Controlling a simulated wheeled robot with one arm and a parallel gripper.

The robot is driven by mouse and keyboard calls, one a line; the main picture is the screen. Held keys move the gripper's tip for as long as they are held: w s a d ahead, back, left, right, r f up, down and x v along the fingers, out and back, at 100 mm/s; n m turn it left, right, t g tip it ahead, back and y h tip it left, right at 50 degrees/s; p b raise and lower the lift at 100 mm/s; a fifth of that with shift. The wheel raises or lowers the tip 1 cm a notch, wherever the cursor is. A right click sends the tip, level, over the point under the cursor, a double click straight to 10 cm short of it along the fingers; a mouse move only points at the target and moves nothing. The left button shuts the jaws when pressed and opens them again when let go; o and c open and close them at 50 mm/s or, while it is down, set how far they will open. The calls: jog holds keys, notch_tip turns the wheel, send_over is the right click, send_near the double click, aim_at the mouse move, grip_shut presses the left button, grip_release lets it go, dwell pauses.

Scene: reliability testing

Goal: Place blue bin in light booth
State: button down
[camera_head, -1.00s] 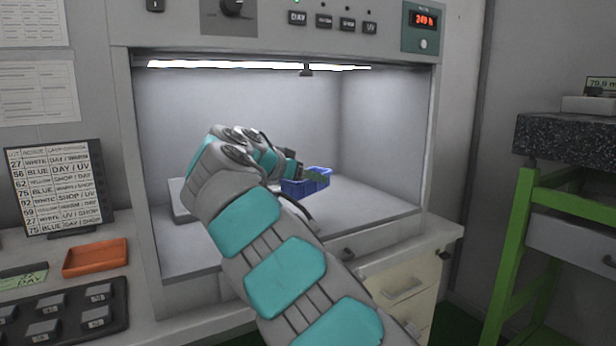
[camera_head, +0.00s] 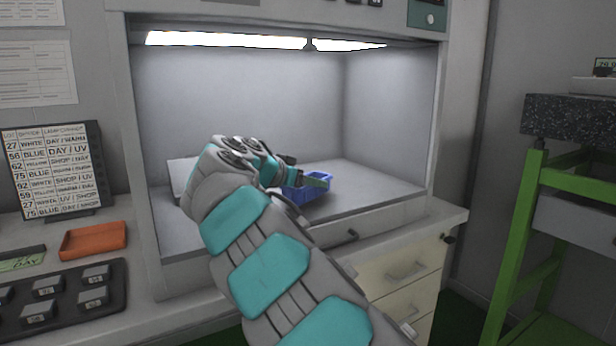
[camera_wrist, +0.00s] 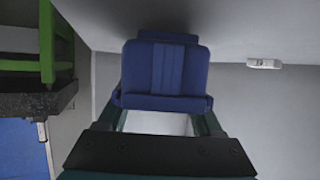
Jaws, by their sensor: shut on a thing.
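The blue bin (camera_head: 304,190) is inside the light booth (camera_head: 240,95), near the middle of its floor. It also shows in the wrist view (camera_wrist: 165,75), between the fingers. My gripper (camera_head: 300,180) is shut on the bin, coming in through the booth's open front; its fingers flank the bin in the wrist view (camera_wrist: 165,118). My arm hides part of the booth floor and the bin's left side. I cannot tell whether the bin touches the floor.
A grey block (camera_head: 182,178) sits at the booth's back left, partly behind my arm. Left on the counter are an orange tray (camera_head: 94,240), a key panel (camera_head: 62,300) and a lot list board (camera_head: 54,172). A green stand (camera_head: 520,235) is at the right. The booth floor's right side is clear.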

jog(key=shift+f+b, duration=0.6)
jog(key=shift+f, duration=0.05)
dwell(0.4)
grip_release()
